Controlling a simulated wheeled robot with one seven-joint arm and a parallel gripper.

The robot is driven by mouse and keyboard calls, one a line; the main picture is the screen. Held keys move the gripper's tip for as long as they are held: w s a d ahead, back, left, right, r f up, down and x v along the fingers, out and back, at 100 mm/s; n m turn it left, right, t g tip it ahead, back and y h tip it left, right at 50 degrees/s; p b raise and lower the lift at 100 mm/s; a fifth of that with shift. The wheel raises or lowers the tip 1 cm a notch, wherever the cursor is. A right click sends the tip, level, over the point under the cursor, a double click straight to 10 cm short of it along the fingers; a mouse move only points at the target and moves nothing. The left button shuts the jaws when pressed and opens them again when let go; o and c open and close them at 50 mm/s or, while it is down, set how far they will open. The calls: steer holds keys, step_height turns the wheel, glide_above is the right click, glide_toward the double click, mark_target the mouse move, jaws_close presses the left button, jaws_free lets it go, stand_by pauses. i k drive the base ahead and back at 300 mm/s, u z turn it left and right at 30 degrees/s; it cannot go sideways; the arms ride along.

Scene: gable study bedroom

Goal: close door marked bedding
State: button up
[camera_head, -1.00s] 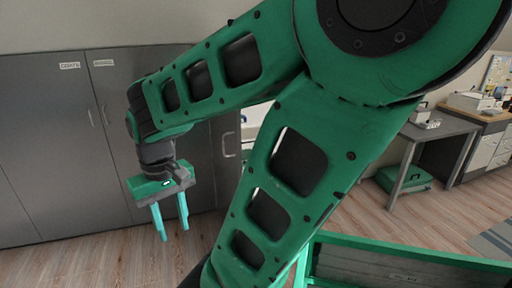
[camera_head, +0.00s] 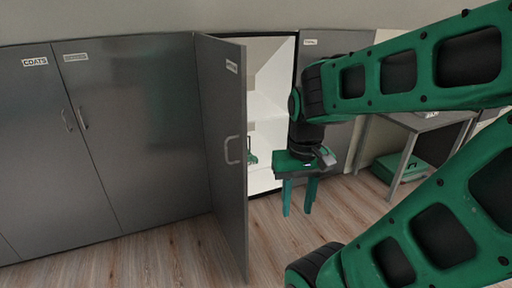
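A grey cabinet door (camera_head: 222,150) stands swung open toward me near the middle of the view. It has a small white label (camera_head: 231,66) near its top, too small to read surely, and a bar handle (camera_head: 232,150). Behind it is an open white compartment (camera_head: 268,85). My gripper (camera_head: 299,197) points down to the right of the open door, in front of the compartment's right side. Its two teal fingers are apart with nothing between them. I see no contact between gripper and door.
Closed grey doors stand at the left, one labelled COATS (camera_head: 35,62). Another labelled grey panel (camera_head: 335,42) is right of the opening, partly behind my arm. A small green object (camera_head: 250,158) is inside the compartment. A desk (camera_head: 425,120) with a green case (camera_head: 400,168) below is at right.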

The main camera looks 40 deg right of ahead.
mark_target(222, 63)
steer(key=z, duration=0.6)
steer(key=i, duration=1)
steer(key=u, duration=0.25)
steer(key=k, duration=0.85)
steer(key=u, duration=0.4)
steer(key=i, duration=0.45)
steer(key=z, duration=0.1)
